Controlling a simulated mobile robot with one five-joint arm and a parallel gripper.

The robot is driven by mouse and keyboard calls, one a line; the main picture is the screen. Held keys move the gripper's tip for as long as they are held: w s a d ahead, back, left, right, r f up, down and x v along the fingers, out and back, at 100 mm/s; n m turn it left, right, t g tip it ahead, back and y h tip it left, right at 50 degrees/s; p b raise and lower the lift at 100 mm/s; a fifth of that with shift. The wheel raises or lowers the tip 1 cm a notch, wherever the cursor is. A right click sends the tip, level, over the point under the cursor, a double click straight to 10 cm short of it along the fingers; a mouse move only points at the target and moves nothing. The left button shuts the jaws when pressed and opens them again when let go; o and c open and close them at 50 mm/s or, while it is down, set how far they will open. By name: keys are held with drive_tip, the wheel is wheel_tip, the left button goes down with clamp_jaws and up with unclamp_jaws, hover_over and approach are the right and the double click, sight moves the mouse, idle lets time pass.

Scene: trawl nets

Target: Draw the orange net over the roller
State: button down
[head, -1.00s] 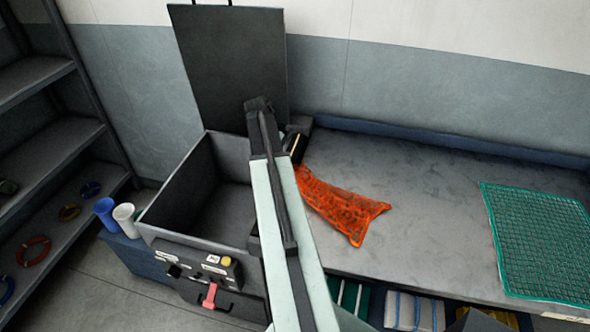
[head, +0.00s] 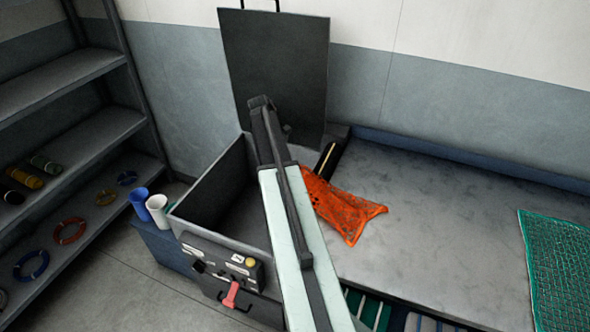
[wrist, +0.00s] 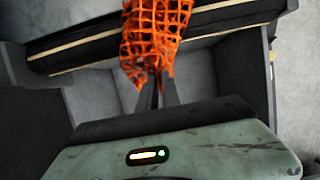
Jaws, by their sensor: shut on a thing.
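The orange net (head: 345,208) lies partly on the grey bench in the head view, its free end spread to the right. The roller (head: 329,160), dark with pale yellow stripes, lies along the bench's left end beside the open bin. In the wrist view the net (wrist: 155,35) crosses over the roller (wrist: 85,45) and hangs down on the bin side. My gripper (wrist: 157,82) is shut on the net's end there, just past the roller. In the head view my arm hides the gripper and the held end.
The grey bin (head: 222,188) stands open with its dark lid (head: 275,70) raised. Its front carries a control panel with a red handle (head: 231,294). A green net (head: 560,270) lies on the bench's right. Shelves stand at left; blue and white cups (head: 157,207) sit beside the bin.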

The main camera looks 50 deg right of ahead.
wheel_tip(320, 180, down, 9)
drive_tip(key=b, duration=0.9)
drive_tip(key=shift+w, duration=0.2)
drive_tip(key=shift+c, duration=1.4)
unclamp_jaws()
wheel_tip(320, 180, up, 6)
drive_tip(key=w+t+p, duration=0.1)
drive_tip(key=t+p, duration=0.1)
drive_tip(key=p, duration=0.5)
drive_tip(key=shift+a+y, duration=0.3)
drive_tip(key=shift+y, duration=0.1)
drive_tip(key=shift+w, duration=0.1)
